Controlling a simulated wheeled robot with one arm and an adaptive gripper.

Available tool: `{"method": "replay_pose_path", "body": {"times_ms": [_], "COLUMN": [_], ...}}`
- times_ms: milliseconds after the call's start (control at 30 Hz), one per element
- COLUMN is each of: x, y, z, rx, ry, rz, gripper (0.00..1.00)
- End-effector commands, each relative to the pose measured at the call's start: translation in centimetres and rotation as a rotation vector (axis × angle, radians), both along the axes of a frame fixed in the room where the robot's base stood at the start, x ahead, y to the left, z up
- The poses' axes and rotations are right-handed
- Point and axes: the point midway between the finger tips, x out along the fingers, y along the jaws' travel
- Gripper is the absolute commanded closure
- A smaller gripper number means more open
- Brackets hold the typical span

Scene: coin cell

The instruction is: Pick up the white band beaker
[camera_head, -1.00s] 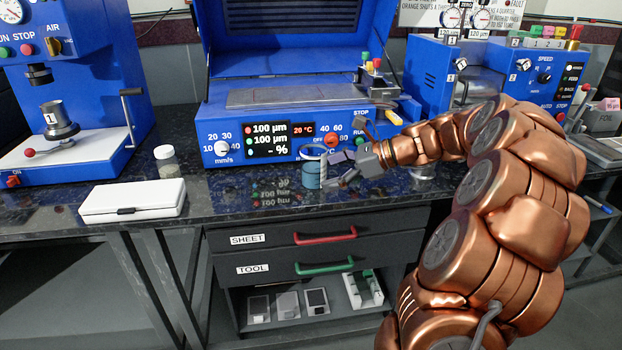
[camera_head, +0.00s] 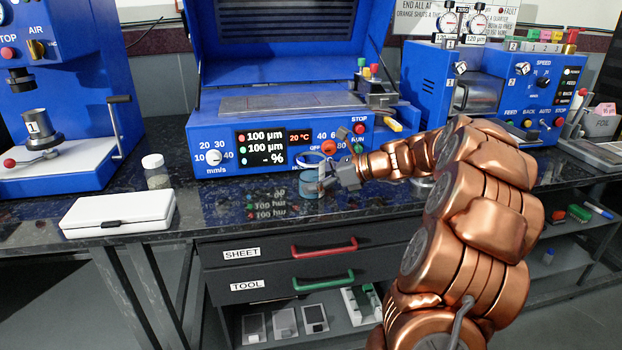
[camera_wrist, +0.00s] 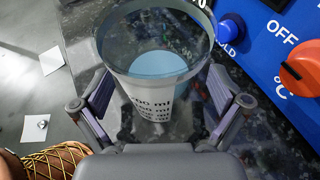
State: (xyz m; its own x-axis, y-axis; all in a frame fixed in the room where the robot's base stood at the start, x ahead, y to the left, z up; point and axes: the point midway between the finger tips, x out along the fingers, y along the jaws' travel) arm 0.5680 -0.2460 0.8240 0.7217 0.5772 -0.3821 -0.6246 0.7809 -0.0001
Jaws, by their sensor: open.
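A clear glass beaker (camera_wrist: 192,30) with a white printed band (camera_wrist: 150,100) and pale blue in its bottom stands upright on the dark worktop. In the head view the beaker (camera_head: 309,187) is small, in front of the blue coating machine, with my gripper at its right side. My gripper (camera_wrist: 157,84) is open, with one finger on each side of the beaker in the wrist view. Whether either finger touches the glass I cannot tell. In the head view my gripper (camera_head: 332,178) hides part of the beaker.
The blue machine (camera_head: 220,140) with its display and orange knob (camera_wrist: 299,68) stands close behind the beaker. A small lidded jar (camera_head: 156,172) and a white case (camera_head: 119,211) are on the worktop at left. Drawers with red and green handles are below.

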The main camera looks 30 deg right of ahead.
Motion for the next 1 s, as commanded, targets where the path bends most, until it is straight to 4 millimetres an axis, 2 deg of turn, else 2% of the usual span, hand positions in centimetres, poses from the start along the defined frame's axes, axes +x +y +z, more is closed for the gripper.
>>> {"method": "replay_pose_path", "body": {"times_ms": [267,900,1000], "x": [0.23,0.21,0.22], "y": [0.27,0.29,0.29], "z": [-0.09,-0.11,-0.09], "rx": [0.000,0.000,0.000], "ry": [0.000,0.001,0.000], "rz": [0.003,0.004,0.003], "gripper": [0.01,0.68,0.75]}}
